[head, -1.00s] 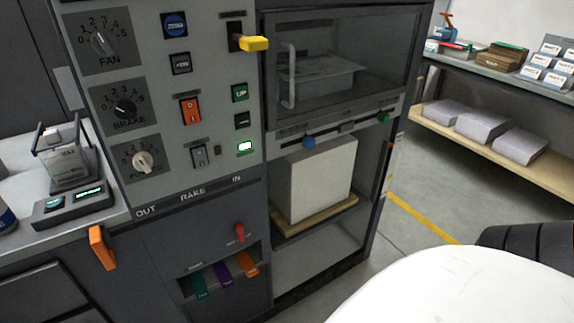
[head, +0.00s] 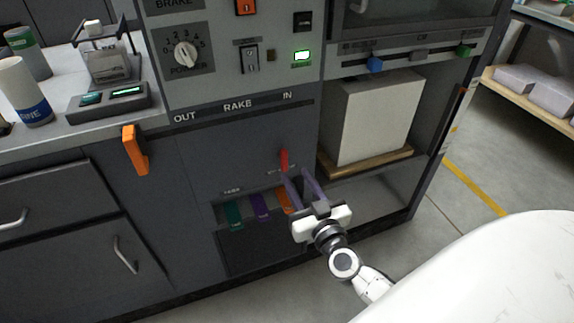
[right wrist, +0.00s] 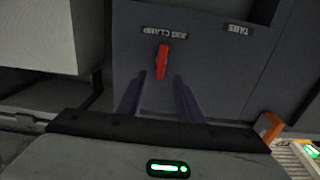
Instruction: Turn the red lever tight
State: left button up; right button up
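The red lever (head: 284,159) sits on the dark front panel of the machine, above the coloured tabs. It points straight up and down. In the right wrist view the red lever (right wrist: 162,62) stands beyond my fingertips, under a label reading upside down. My right gripper (head: 294,176) is open, with its two fingers pointing at the panel just below the lever. In the right wrist view the right gripper (right wrist: 159,78) has its fingers apart with nothing between them. The lever lies ahead of the gap, and whether a finger touches it I cannot tell. My left gripper is out of view.
Green (head: 234,215), purple (head: 261,206) and orange (head: 284,200) tabs hang below the lever. An orange handle (head: 135,150) sticks out at the left. A white block (head: 370,118) stands on a wooden board in the open bay to the right.

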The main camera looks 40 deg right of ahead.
aim_at(285, 160)
jog(key=b+x, duration=0.1)
jog(key=x, duration=0.6)
jog(key=shift+w, duration=0.2)
grip_shut()
